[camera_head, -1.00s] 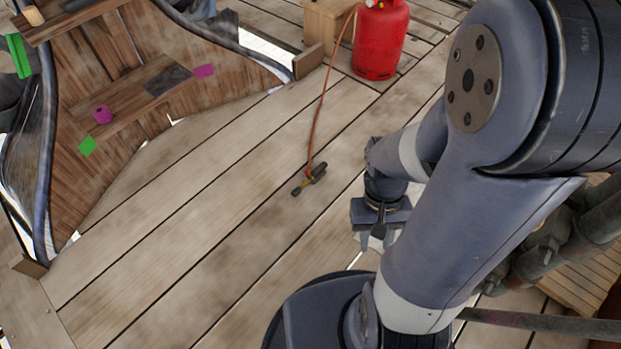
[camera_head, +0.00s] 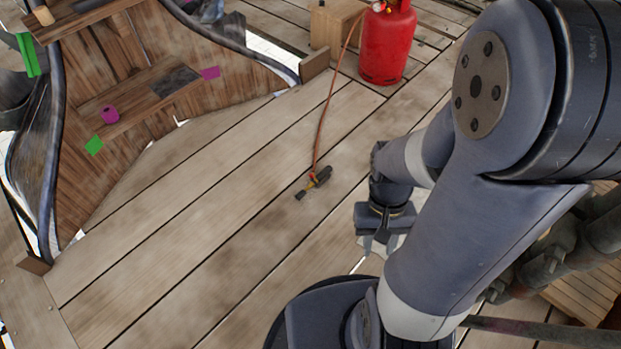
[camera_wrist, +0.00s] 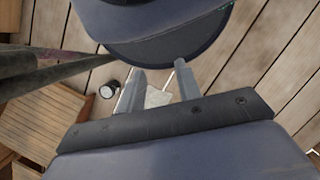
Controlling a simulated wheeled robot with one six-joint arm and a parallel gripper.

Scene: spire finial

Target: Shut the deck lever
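I cannot make out a deck lever for certain in either view. My gripper (camera_head: 377,246) hangs low over the planks at the right of the head view, beside my arm. In the wrist view my gripper (camera_wrist: 159,68) has its two fingers apart with nothing held between them. A small pale patch (camera_wrist: 157,97) shows beyond the fingers; I cannot tell what it is. A small round dark thing with a light rim (camera_wrist: 110,89) lies left of the fingers. My own arm and base hide part of the deck.
A black torch-like tool (camera_head: 314,184) lies on the planks, joined by an orange hose (camera_head: 329,110) to a red gas cylinder (camera_head: 387,45). A wooden structure (camera_head: 130,75) with green and magenta patches stands left. A slatted wooden piece (camera_wrist: 45,118) is left in the wrist view.

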